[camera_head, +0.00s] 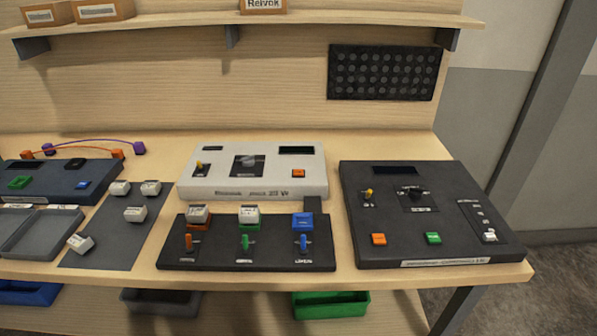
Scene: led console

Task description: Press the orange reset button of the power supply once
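A white-topped box (230,185) stands at the back middle of the bench. It has a dark display, a yellow-tipped toggle switch, a black square with a grey knob and an orange button (299,173) at its right. A larger black console (460,225) at the right has a dark display, a yellow toggle, a knob, a green button (433,238), a slider and another orange button (378,239). The labels are too blurred to tell which box is the power supply. Neither of my grippers is in view.
A black panel (240,263) with orange, green and blue levers stands in front of the white box. White-topped blocks lie on a dark mat (105,255). A dark console (60,184) with wires sits left. A shelf (330,19) hangs above; bins are below.

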